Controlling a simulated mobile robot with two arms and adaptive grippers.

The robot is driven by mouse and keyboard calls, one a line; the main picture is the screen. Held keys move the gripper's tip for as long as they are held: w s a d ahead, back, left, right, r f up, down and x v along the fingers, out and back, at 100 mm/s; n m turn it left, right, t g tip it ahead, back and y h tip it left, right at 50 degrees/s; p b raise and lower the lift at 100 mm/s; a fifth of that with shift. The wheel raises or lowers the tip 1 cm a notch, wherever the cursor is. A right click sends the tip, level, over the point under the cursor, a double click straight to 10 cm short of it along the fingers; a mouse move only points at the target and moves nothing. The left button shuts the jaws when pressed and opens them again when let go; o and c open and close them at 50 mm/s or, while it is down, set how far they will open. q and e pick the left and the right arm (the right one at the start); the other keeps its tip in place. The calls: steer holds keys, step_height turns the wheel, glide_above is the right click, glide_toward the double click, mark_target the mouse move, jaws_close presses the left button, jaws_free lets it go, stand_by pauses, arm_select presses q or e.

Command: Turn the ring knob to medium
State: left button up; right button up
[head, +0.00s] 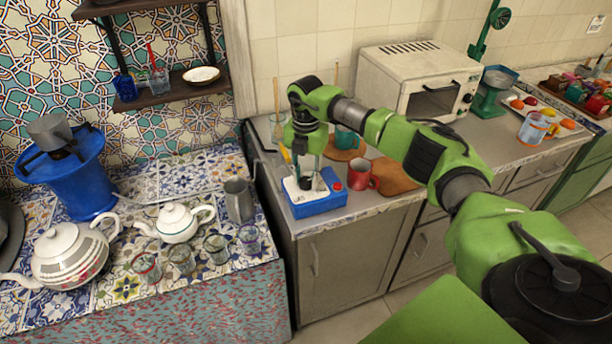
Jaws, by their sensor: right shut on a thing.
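A small blue unit (318,205) with a white top panel and a red part (337,186) sits near the front left edge of the grey counter. My right gripper (307,182) points down onto its white panel. It is shut on what looks like the ring knob, which the fingers mostly hide. The knob's setting cannot be read from here. My left gripper is not in view.
A red mug (362,175) stands close to the right of the blue unit, and a teal mug (346,138) is behind. A metal pitcher (239,200) and a small white teapot (176,222) stand on the tiled counter to the left. A toaster oven (420,82) stands behind my right arm.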

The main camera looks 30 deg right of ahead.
mark_target(306, 180)
stand_by(0.3)
steer(key=o, duration=1.1)
step_height(306, 180, up, 12)
